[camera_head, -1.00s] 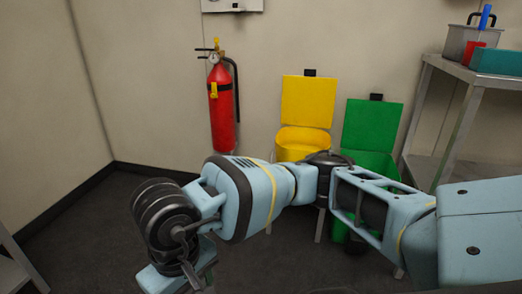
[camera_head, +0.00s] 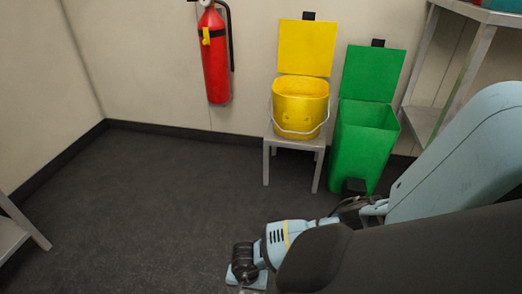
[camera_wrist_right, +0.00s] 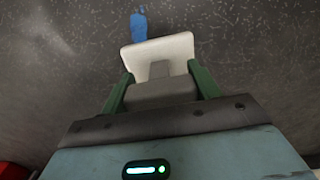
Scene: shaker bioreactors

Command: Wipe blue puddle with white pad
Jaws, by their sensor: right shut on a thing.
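The blue puddle (camera_wrist_right: 138,26) is a small patch on the dark speckled floor, at the top of the right wrist view. The white pad (camera_wrist_right: 145,58) has a grey grip block and lies just below the puddle in that view. My right gripper (camera_wrist_right: 160,82) is shut on the pad's grip, a green finger on each side. Whether the pad touches the floor or the puddle's edge, I cannot tell. In the head view my right arm reaches down to the floor at bottom centre. The puddle and pad do not show there. My left gripper is not in view.
A yellow bucket (camera_head: 300,105) sits on a low grey stand (camera_head: 293,143) by the back wall. A green bin (camera_head: 365,150) with its lid up stands beside it. A red fire extinguisher (camera_head: 214,60) hangs on the wall. The floor (camera_head: 150,200) at left centre is clear.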

